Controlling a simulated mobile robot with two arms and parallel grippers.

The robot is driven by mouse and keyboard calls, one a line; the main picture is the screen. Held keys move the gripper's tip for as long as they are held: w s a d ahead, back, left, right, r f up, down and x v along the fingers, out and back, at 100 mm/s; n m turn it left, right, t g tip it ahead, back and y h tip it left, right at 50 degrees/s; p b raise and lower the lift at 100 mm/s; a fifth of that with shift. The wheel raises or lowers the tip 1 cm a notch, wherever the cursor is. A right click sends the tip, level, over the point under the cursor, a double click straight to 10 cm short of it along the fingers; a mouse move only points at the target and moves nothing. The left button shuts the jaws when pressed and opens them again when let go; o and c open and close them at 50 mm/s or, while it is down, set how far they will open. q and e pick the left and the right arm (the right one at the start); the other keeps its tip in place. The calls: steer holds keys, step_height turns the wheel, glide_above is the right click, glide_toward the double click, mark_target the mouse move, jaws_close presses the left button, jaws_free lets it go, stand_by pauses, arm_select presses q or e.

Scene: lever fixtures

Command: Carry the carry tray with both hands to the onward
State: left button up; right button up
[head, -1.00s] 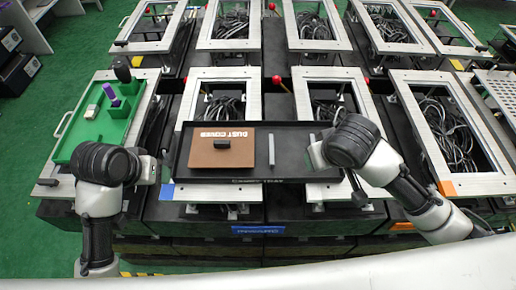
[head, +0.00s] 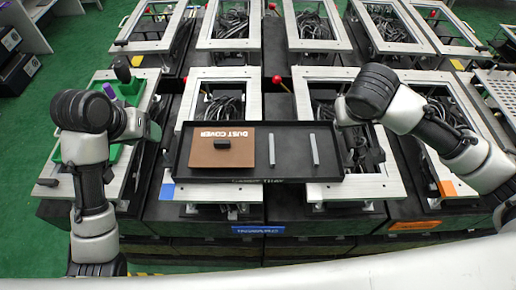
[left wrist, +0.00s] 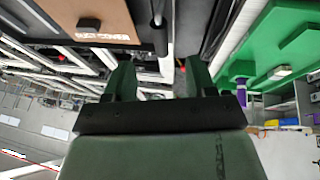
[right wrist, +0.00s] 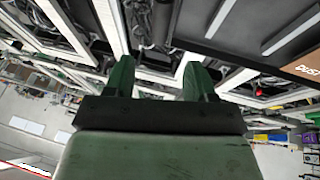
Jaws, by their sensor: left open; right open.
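The black carry tray (head: 293,142) lies level across two grey metal frames in the middle of the head view. In it are a brown dust cover (head: 208,158) with a black handle and two grey bars (head: 314,149). My left gripper (head: 153,131) is open beside the tray's left end; in the left wrist view its fingers (left wrist: 160,78) have nothing between them, with the tray (left wrist: 150,18) to their left. My right gripper (head: 343,110) is open near the tray's right end; its fingers (right wrist: 158,80) are empty in the right wrist view, with the tray (right wrist: 240,22) to their right.
A green tray (head: 130,91) with a purple item stands at the left, partly behind my left arm. Open metal frames with cables inside (head: 228,105) surround the carry tray. Red ball knobs (head: 276,79) stand behind it. Green floor lies at the left.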

mark_target(163, 144)
arm_select(q)
steer(key=x, duration=1)
steer(key=shift+s+f, duration=0.15)
steer(key=shift+f, duration=0.1)
arm_select(e)
steer(key=x, duration=1)
steer(key=shift+d+f, duration=0.1)
arm_select(q)
jaws_close()
arm_select(e)
jaws_close()
arm_select(q)
steer(key=shift+r, duration=0.1)
arm_select(e)
steer(key=shift+w, duration=0.1)
